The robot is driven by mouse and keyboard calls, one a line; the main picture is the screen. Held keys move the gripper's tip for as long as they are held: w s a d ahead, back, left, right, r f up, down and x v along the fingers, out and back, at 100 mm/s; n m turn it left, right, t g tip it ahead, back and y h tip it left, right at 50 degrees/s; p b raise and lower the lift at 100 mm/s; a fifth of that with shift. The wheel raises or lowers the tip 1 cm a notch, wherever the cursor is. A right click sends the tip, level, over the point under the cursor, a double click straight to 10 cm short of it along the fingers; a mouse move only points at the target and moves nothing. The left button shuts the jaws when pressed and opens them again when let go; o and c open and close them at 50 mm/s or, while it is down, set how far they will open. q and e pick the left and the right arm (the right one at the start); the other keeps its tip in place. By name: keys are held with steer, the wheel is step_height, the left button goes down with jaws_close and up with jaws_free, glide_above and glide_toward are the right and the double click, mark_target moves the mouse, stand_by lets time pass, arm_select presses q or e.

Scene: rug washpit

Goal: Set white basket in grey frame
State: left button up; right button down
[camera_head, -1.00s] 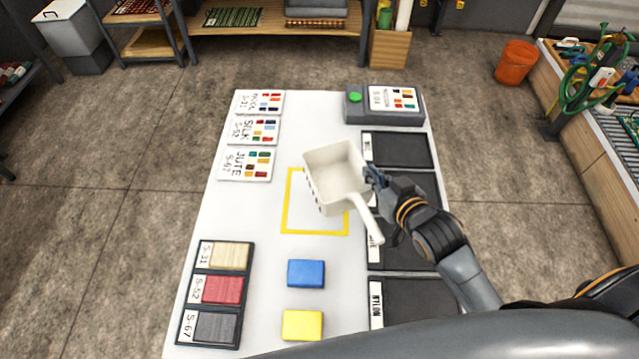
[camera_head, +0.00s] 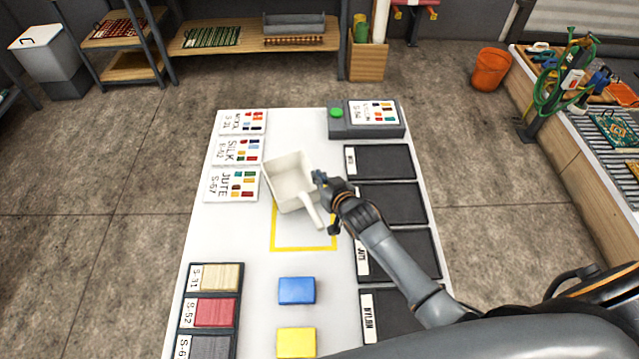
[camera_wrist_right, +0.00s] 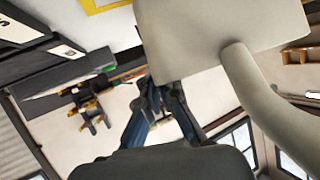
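The white basket (camera_head: 290,182), an open box with a straight handle, is over the upper left of the yellow outlined square on the white table. It looks tilted and raised; its exact height is hard to tell. My right gripper (camera_head: 322,181) is at its right side, above the handle, and appears shut on its edge. In the right wrist view the basket (camera_wrist_right: 215,35) and its handle fill the upper right, with the fingertips (camera_wrist_right: 160,92) at its lower corner. I cannot single out a grey frame with certainty. My left gripper is not in view.
Dark labelled trays (camera_head: 385,162) line the table's right side. A grey device with a green button (camera_head: 365,119) stands at the back. A blue block (camera_head: 297,291), a yellow block (camera_head: 296,342) and a sample tray (camera_head: 210,311) are nearer. A grey bin (camera_head: 294,27) sits on the back shelf.

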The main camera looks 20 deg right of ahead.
steer(key=shift+f, duration=1.35)
steer(key=c, duration=2)
jaws_free()
steer(key=shift+s+f, duration=0.1)
steer(key=shift+f, duration=0.1)
steer(key=o, duration=0.5)
steer(key=shift+r, duration=0.1)
